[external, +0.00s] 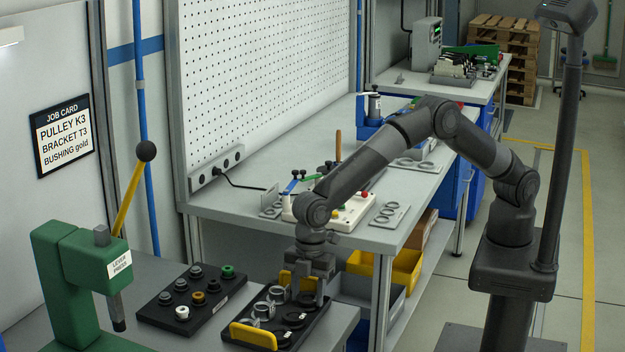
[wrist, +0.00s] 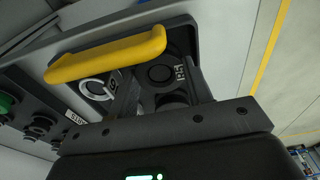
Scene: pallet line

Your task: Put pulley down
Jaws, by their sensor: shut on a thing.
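My gripper (external: 311,290) is low over the far right part of a black tray (external: 310,328) with yellow end handles. Its jaws are shut on the pulley, which is mostly hidden behind them in the external view. In the wrist view, a dark round part (wrist: 171,99) shows between the fingers, close to the tray face. A dark round place (wrist: 160,73) beside an "R5" label lies just beyond it. I cannot tell whether the pulley touches the tray. Silver ring-shaped parts (external: 264,310) sit in the tray's left row.
A second black tray (external: 160,314) to the left holds several small bushings, including green, gold and white ones. A green lever press (external: 72,270) stands at the front left. The tray's yellow handle (wrist: 105,57) is close to my fingers. A job card (external: 62,137) hangs on the wall.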

